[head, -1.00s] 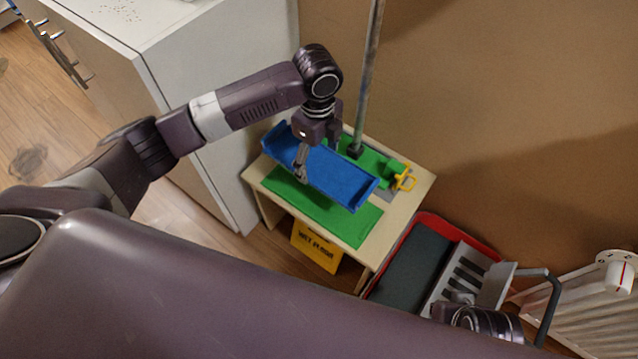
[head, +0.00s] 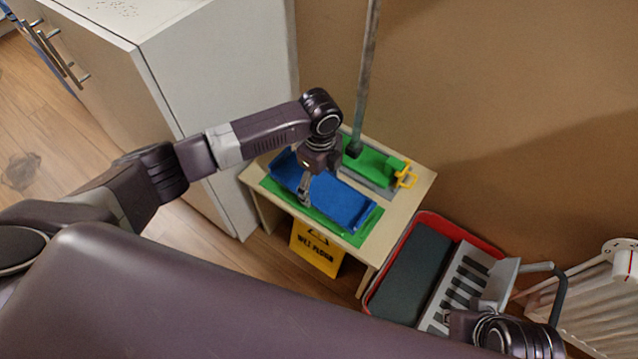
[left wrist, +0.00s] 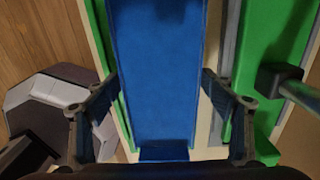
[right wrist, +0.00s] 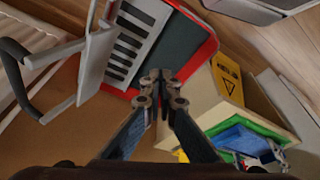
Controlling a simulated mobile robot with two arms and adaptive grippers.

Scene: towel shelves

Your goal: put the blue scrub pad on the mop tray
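The blue scrub pad (head: 345,202) is a long blue piece with turned-up ends. It is over the front green strip (head: 352,238) on the small wooden stand, very low or touching it. My left gripper (head: 318,188) comes down over the pad, and its fingers are at the pad's two long edges in the left wrist view (left wrist: 161,88). A grey tray (head: 385,191) shows under a green mop head (head: 372,165) with a pole at the back of the stand. I cannot tell which piece is the mop tray. My right gripper (right wrist: 162,82) is shut and empty.
A red bin (head: 432,218) with a dark insert and grey slotted wringer stands right of the stand. A yellow wet-floor sign (head: 316,250) is under the stand's front. A white cabinet (head: 215,75) is at left, a radiator (head: 590,310) at right.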

